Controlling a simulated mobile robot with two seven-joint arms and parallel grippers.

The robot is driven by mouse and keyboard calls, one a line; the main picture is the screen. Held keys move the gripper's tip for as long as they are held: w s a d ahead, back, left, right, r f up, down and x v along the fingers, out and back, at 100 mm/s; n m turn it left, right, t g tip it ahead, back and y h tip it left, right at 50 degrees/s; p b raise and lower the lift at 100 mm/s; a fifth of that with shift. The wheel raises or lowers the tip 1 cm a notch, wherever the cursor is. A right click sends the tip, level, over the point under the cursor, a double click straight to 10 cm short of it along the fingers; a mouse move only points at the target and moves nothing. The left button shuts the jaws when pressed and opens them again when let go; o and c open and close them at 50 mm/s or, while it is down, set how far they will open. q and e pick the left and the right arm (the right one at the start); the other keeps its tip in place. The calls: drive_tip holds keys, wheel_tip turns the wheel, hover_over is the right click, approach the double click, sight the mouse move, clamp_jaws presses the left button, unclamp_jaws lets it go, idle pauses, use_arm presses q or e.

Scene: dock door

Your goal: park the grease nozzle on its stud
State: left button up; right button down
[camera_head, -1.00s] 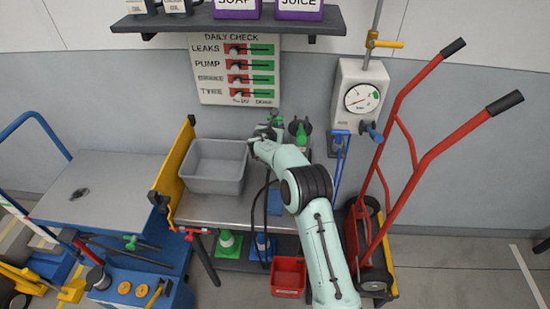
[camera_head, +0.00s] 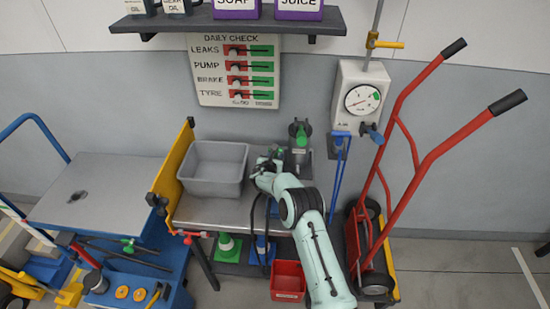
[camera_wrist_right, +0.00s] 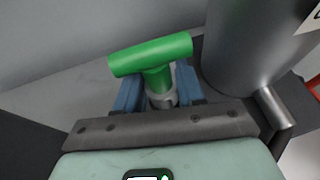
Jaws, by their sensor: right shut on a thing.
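My right gripper (camera_head: 266,166) is over the metal bench, between the grey bin and a grey pump-like unit with a green top (camera_head: 301,135). In the right wrist view, its blue jaws (camera_wrist_right: 158,92) are shut on the grey collar under a green T-shaped handle (camera_wrist_right: 152,55), which I take to be the grease nozzle. The nozzle's lower end is hidden by the jaws. A black hose (camera_head: 254,222) hangs below the gripper. A grey cylinder (camera_wrist_right: 245,50) with a short side pipe stands close to the right of the handle. I cannot make out the stud for certain. My left gripper is out of view.
The grey bin (camera_head: 214,168) stands left of my gripper on the bench (camera_head: 205,212). A gauge box (camera_head: 361,97) hangs on the wall at right, and a red hand truck (camera_head: 440,145) stands beyond it. A shelf (camera_head: 227,27) runs above.

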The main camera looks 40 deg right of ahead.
drive_tip(key=shift+f, duration=0.15)
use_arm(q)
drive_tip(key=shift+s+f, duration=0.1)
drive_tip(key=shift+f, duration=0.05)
use_arm(e)
drive_tip(key=c, duration=0.7)
unclamp_jaws()
drive_tip(key=shift+r, duration=0.3)
drive_tip(key=shift+s+a, duration=0.15)
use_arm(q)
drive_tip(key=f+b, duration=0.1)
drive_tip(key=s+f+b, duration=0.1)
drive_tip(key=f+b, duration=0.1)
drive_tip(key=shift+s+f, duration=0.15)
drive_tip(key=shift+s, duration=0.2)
use_arm(e)
drive_tip(key=v, duration=1.1)
drive_tip(key=shift+s+a+r, duration=0.15)
drive_tip(key=shift+a, duration=0.15)
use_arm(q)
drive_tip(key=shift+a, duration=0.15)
use_arm(e)
drive_tip(key=shift+a, duration=0.1)
